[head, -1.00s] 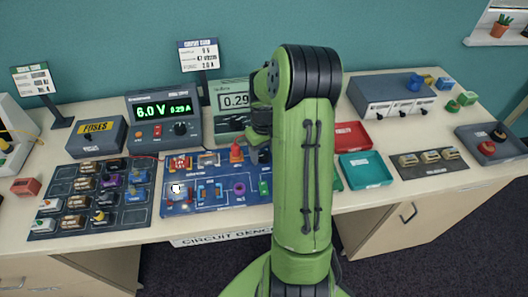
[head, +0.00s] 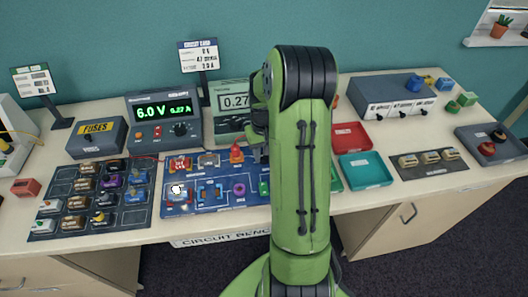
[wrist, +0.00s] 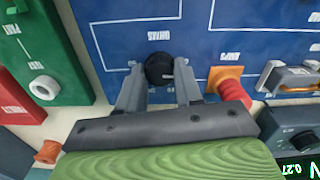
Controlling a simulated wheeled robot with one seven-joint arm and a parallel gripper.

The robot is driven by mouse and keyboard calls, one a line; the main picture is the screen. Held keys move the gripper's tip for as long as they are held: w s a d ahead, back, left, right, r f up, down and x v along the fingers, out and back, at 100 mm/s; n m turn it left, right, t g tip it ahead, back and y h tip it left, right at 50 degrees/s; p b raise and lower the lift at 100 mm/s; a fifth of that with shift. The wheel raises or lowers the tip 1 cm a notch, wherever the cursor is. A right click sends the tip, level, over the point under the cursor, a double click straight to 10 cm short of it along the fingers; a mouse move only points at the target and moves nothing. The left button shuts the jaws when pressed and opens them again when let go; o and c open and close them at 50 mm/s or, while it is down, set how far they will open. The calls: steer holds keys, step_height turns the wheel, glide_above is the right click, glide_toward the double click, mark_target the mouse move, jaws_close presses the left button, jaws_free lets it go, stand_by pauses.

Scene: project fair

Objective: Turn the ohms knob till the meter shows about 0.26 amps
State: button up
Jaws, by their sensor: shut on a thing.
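The black ohms knob (wrist: 158,68) sits on the blue circuit board (wrist: 240,45), beside its printed label. My gripper (wrist: 158,84) is shut on the knob, one finger on each side. In the head view my arm hides the knob and most of the gripper. The green-grey meter (head: 232,119) reads 0.27 and is partly hidden behind my arm. The power supply (head: 149,96) shows 6.0 V and about 0.27 A in green digits.
A fuse box (head: 96,138) and a tray of parts (head: 46,222) are left of the board; red (head: 350,137) and teal (head: 365,170) trays are right.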

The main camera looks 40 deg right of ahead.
mark_target(264, 156)
steer(key=o, duration=1)
steer(key=shift+r, duration=0.1)
step_height(264, 156, up, 16)
steer(key=p, duration=0.3)
steer(key=s+a+r+n+t, duration=0.1)
steer(key=s+a+r, duration=0.2)
steer(key=a, duration=0.3)
steer(key=s+a+r+n+t+h, duration=0.1)
steer(key=s+a+r, duration=0.1)
steer(key=a, duration=0.4)
steer(key=s+a+r+n+t, duration=0.1)
steer(key=s+a+r, duration=0.2)
steer(key=a, duration=0.3)
steer(key=s+a+t, duration=0.1)
steer(key=s, duration=0.1)
steer(key=s+a+f+n, duration=0.1)
steer(key=s+a, duration=0.1)
steer(key=s, duration=0.1)
steer(key=s+a+n+t+y, duration=0.1)
steer(key=s+a, duration=0.1)
steer(key=shift+s+a+f+t, duration=0.15)
steer(key=shift+s+f+t, duration=0.15)
steer(key=shift+f, duration=0.1)
